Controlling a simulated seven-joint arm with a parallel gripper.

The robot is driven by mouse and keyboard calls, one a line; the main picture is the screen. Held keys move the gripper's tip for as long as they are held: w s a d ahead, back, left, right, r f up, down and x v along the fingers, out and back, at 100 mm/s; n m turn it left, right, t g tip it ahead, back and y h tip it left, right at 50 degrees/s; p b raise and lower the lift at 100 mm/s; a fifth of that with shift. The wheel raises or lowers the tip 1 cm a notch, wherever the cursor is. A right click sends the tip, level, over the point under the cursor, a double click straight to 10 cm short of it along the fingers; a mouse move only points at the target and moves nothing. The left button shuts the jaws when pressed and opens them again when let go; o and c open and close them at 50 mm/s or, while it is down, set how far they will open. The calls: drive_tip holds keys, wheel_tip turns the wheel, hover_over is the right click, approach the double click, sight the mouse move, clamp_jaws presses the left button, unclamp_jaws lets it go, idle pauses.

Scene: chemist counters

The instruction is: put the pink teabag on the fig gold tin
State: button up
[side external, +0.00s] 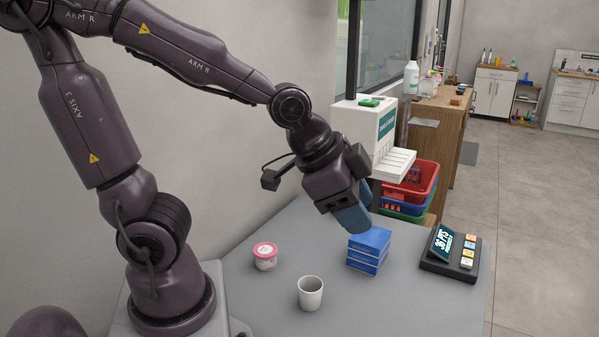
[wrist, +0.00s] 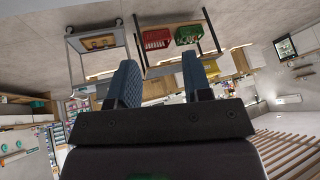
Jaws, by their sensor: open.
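I make out no pink teabag and no fig gold tin in either view. The only pink thing on the counter is a small round tub with a pink lid (side external: 265,256) in the side view, left of my gripper. My gripper (side external: 355,222) is above the counter, just up and left of a stack of blue boxes (side external: 368,252). Its blue fingers point down and hide part of what lies behind them. In the wrist view my gripper (wrist: 160,75) shows two fingers apart with nothing between them.
A white cup (side external: 310,293) stands at the front of the grey counter (side external: 345,298). A dark terminal with a screen (side external: 450,256) sits at the right edge. Behind are a white dispenser (side external: 374,138) and stacked red and blue baskets (side external: 412,183). Bare counter lies between tub, cup and boxes.

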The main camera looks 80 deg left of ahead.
drive_tip(key=s+a+r+n+y, duration=0.1)
drive_tip(key=s+a+r+n, duration=0.1)
drive_tip(key=s+r+n, duration=0.2)
drive_tip(key=s+n, duration=0.1)
drive_tip(key=s, duration=0.2)
drive_tip(key=shift+s+a+r+n+g, duration=0.25)
drive_tip(key=shift+r+n+g, duration=0.05)
drive_tip(key=shift+r+g, duration=0.1)
